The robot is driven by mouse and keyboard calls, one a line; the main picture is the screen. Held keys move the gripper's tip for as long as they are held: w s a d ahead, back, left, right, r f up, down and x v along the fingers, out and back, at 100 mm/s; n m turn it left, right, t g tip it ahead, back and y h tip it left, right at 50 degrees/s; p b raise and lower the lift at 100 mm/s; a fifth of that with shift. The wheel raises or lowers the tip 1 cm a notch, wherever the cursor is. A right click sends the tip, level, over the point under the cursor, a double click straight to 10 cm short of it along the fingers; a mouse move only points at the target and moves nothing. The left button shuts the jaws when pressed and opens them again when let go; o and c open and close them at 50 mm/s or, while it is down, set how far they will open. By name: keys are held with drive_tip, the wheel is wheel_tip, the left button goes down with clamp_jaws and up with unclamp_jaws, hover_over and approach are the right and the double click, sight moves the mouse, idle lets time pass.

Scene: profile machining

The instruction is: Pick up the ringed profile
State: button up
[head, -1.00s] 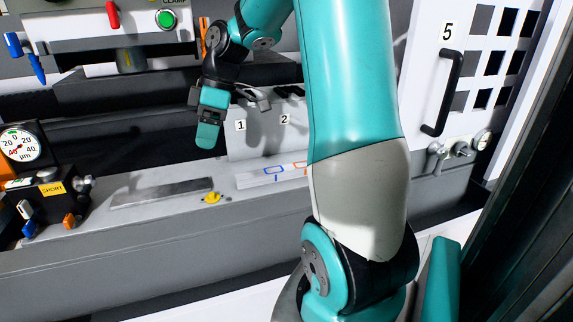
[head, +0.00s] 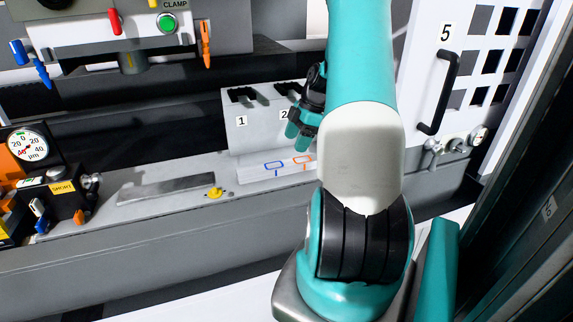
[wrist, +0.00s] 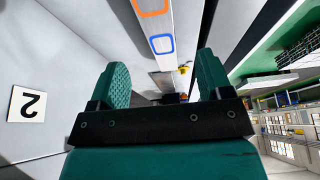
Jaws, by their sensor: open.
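A pale strip (head: 250,176) with a blue rectangular ring and an orange one lies on the grey ledge in front of the numbered block. Its ringed face also shows in the wrist view (wrist: 156,22), beyond my fingers. A plain grey metal bar (head: 165,188) lies on the ledge to the left. I cannot tell for sure which of these is the ringed profile. My gripper (head: 300,133) is in front of the block near label 2, above the strip's orange end, partly hidden by my arm. In the wrist view its two teal fingers (wrist: 163,80) are apart with nothing held between them.
The numbered block (head: 258,125) has dark slots on top and labels 1 and 2. A yellow knob (head: 214,193) stands between bar and strip. A dial gauge (head: 27,146) is at far left. A white door with a black handle (head: 440,92) is at right.

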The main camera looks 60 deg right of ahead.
sight(286, 163)
drive_tip(key=shift+d+p+x, duration=0.1)
drive_tip(key=shift+p+x, duration=0.65)
drive_tip(key=shift+x, duration=1.2)
drive_tip(key=shift+d+p+x, duration=0.15)
drive_tip(key=shift+p+x, duration=0.6)
drive_tip(key=shift+x, duration=1.2)
drive_tip(key=shift+f, duration=0.1)
drive_tip(key=c, duration=1.1)
drive_tip(key=shift+c, duration=0.2)
